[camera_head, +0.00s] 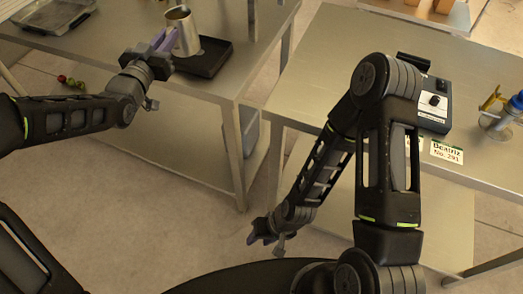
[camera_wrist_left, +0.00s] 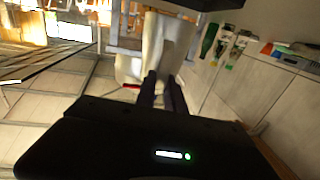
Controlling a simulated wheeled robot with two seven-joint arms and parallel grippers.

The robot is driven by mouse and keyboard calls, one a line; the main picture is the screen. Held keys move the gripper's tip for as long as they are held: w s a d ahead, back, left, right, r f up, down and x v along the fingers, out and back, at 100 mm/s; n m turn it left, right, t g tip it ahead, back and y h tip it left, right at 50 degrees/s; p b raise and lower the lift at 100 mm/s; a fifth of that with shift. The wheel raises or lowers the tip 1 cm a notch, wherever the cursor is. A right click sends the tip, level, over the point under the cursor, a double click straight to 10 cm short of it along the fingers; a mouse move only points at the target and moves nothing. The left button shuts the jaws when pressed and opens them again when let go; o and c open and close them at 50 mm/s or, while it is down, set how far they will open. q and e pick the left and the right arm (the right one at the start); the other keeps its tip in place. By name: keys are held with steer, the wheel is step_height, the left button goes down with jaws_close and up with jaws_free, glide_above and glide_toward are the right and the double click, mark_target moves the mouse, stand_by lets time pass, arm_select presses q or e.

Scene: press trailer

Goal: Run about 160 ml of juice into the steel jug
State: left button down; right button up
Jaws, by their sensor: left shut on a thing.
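The steel jug (camera_head: 184,36) is a shiny metal cup at the black tray (camera_head: 214,65) on the left steel table. It looks roughly upright; I cannot tell whether it touches the tray. My left gripper (camera_head: 165,42) reaches in from the left and is shut on the jug's side. In the left wrist view the jug is a pale, blurred shape (camera_wrist_left: 160,42) beyond the fingers (camera_wrist_left: 162,92). My right gripper (camera_head: 258,234) hangs low over the floor, far from the jug; its opening cannot be made out. No juice can be made out.
A dark tray-like thing (camera_head: 52,14) stands at the back left. On the right table are a black box with a dial (camera_head: 434,104), name cards (camera_head: 446,152) and a jar with tools (camera_head: 498,122). Open floor lies between the tables. Small round red and green things (camera_head: 72,82) lie below left.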

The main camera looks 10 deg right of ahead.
arm_select(q)
steer(key=shift+r, duration=0.15)
steer(key=shift+r, duration=3)
